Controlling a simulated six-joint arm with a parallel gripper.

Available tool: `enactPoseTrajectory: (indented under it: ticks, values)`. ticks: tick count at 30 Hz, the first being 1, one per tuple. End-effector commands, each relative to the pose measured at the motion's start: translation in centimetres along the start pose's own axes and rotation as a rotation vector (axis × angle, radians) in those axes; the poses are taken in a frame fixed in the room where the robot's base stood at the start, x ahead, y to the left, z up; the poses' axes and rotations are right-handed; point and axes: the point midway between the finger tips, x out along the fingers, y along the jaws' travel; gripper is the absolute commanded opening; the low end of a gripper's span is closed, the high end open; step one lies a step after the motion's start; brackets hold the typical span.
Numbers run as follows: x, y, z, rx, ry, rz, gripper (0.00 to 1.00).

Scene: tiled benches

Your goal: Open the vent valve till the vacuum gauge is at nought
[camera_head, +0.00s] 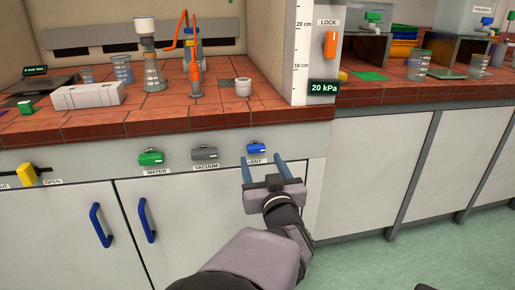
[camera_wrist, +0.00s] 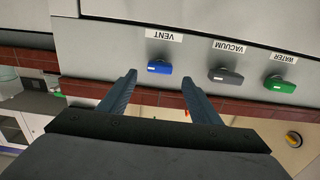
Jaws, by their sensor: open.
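The vent valve is a blue knob (camera_head: 257,148) on the bench front panel, labelled VENT. It also shows in the wrist view (camera_wrist: 159,67), upside down in the scene, ahead of my fingers. My gripper (camera_head: 263,163) is open and empty just below and around the blue knob as seen from the head; in the wrist view the finger tips (camera_wrist: 158,82) lie on either side of it, apart from it. The vacuum gauge display (camera_head: 323,87) reads 20 kPa in green.
Left of the vent knob are a grey VACUUM knob (camera_head: 205,153) and a green WATER knob (camera_head: 151,158). An orange LOCK switch (camera_head: 330,44) is above the display. Glassware and a white block (camera_head: 87,95) stand on the tiled bench. Cupboard doors with blue handles are below.

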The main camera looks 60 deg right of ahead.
Motion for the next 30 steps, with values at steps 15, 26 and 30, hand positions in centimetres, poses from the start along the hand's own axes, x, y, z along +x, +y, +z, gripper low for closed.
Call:
enactPoseTrajectory:
  ticks: [15,26,30]
  values:
    - [5.3,0.0,0.2,-0.004,-0.001,0.002,0.58]
    - [6.1,0.1,0.1,-0.003,-0.002,0.005,0.58]
    - [6.1,0.1,0.1,-0.003,-0.002,0.005,0.46]
